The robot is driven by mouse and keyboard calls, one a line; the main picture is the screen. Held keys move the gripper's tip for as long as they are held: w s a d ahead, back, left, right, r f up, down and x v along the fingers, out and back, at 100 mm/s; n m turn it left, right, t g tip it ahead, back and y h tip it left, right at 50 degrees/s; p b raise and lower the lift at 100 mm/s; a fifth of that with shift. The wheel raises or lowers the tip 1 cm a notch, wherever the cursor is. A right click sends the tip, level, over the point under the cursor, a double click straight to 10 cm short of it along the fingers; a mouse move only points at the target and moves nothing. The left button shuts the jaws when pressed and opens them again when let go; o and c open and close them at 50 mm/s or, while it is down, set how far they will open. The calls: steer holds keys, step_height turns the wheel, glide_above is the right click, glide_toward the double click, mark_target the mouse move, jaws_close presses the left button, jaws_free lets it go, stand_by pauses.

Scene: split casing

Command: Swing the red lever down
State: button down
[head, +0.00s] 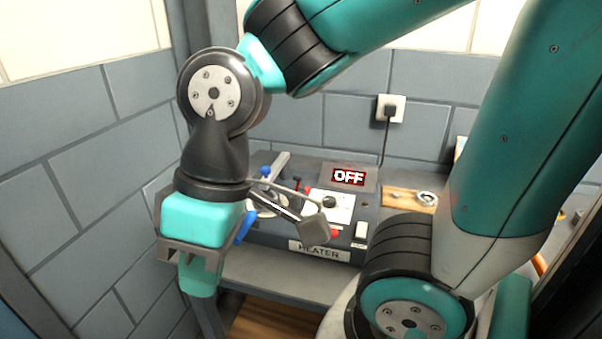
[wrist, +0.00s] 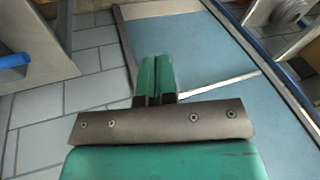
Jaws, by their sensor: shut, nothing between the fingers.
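A grey heater unit (head: 318,250) labelled HEATER stands on a bench in the head view, with a lit sign (head: 348,177) reading OFF. Small red parts (head: 307,189) show on and beside its panel; I cannot tell for sure which one is the red lever, and my arm hides part of the unit. My gripper (head: 198,285) is left of the heater and in front of it, pointing down. In the wrist view my gripper (wrist: 157,62) has its teal fingers pressed together with nothing between them. No red lever shows in the wrist view.
A blue handle (head: 244,228) sticks out at the heater's left, close to my gripper. A grey bench (head: 275,275) carries the heater. A wall socket (head: 391,108) with a plug is behind. A tiled wall (head: 75,190) stands close on the left.

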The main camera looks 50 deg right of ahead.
steer(key=w+d+f+m+t+y, duration=0.25)
steer(key=w+d+m, duration=0.95)
steer(key=d, duration=0.8)
steer(key=s+d+f+m+t, duration=0.2)
steer(key=d, duration=0.6)
steer(key=s+d+f+m+t+h+b, duration=0.1)
steer(key=s+d+f+m+t, duration=0.1)
steer(key=d, duration=0.7)
steer(key=s+d+f+m+t, duration=0.2)
steer(key=s+d, duration=0.1)
steer(key=d, duration=0.5)
steer(key=shift+s+d+m, duration=0.15)
steer(key=shift+d+m, duration=0.15)
steer(key=shift+m, duration=0.1)
steer(key=shift+t, duration=0.25)
